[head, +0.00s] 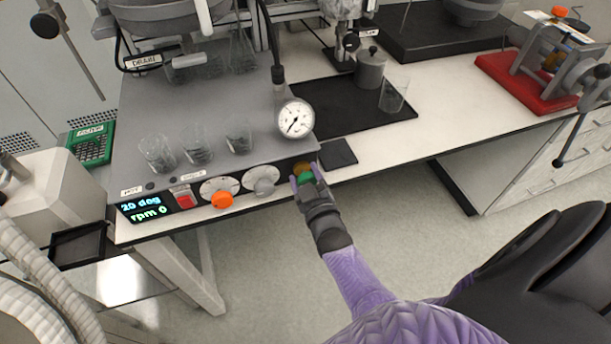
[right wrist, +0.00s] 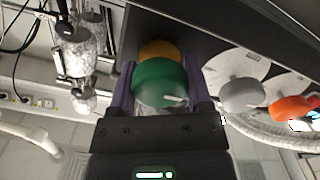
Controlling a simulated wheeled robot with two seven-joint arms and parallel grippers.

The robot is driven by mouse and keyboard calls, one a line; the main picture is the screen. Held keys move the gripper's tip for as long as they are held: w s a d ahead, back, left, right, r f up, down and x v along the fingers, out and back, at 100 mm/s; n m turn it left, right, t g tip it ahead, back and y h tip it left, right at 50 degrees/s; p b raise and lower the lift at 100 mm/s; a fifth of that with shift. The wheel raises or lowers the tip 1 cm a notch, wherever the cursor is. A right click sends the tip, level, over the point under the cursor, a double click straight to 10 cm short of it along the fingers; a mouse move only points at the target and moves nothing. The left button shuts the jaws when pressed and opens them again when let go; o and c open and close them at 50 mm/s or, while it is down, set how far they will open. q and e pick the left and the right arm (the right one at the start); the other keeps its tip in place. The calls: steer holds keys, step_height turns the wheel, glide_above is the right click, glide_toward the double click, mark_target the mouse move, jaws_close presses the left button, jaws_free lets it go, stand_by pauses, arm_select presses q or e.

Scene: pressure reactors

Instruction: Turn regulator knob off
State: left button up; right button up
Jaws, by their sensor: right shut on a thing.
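The green regulator knob (right wrist: 161,84) sits at the right end of the reactor's front panel, with a yellow-orange part (right wrist: 157,49) behind it. In the head view the green knob (head: 305,177) shows small between my fingers. My right gripper (head: 304,180) is shut on the green knob, with one purple finger on each side of it in the right wrist view (right wrist: 161,92). A white mark shows on the knob's face. A round pressure gauge (head: 295,118) stands above the panel. My left gripper is not in view.
Left of the green knob are a grey knob (head: 264,188), an orange knob (head: 222,200), a red switch (head: 184,199) and a display (head: 146,209) reading 20 deg and rpm 0. Several glass beakers (head: 197,151) stand on top. The floor in front is clear.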

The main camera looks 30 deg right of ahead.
steer(key=shift+f, duration=0.1)
steer(key=o, duration=1.3)
steer(key=shift+s, duration=0.1)
steer(key=p+v, duration=0.2)
steer(key=v, duration=0.7)
steer(key=shift+s+a, duration=0.15)
steer(key=shift+s, duration=0.2)
